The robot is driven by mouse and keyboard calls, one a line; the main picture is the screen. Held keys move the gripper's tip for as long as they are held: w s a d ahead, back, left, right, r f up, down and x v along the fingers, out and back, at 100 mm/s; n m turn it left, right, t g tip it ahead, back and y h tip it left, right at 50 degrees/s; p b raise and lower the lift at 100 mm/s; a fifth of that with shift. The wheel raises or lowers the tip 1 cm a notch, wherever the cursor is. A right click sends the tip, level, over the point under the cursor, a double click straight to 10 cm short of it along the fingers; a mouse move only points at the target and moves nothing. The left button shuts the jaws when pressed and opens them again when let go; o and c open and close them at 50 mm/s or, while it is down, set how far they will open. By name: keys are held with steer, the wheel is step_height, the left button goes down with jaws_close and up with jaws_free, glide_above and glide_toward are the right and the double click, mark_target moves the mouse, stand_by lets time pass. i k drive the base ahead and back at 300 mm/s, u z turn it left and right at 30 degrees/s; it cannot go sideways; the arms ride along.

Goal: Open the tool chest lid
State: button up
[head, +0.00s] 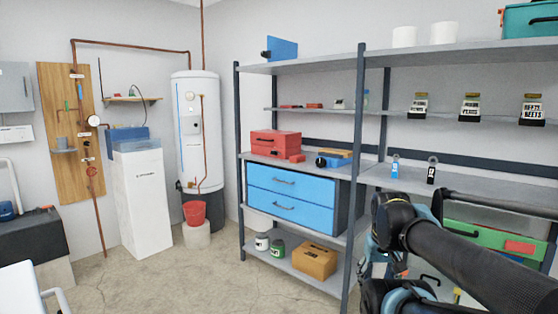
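No chest with a clearly marked lid stands out. A red box (275,143) with a handle on its front sits closed on the middle shelf. Below it is a blue drawer chest (291,196) with two shut drawers and dark handles. A green drawer unit (495,242) with a red patch is at the right, partly hidden by my black arm. My arm reaches in from the lower right and bends down in front of the shelves. I cannot make out my gripper's fingers in this view.
Metal shelving (360,150) fills the right side, its posts close to my arm. A cardboard box (314,261) is on the bottom shelf. A white water heater (197,130) and a red bucket (194,213) stand in the corner. The concrete floor (190,278) is open at front.

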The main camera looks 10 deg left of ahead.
mark_target(280, 138)
steer(key=u, duration=0.5)
steer(key=i, duration=1.25)
steer(key=z, duration=0.35)
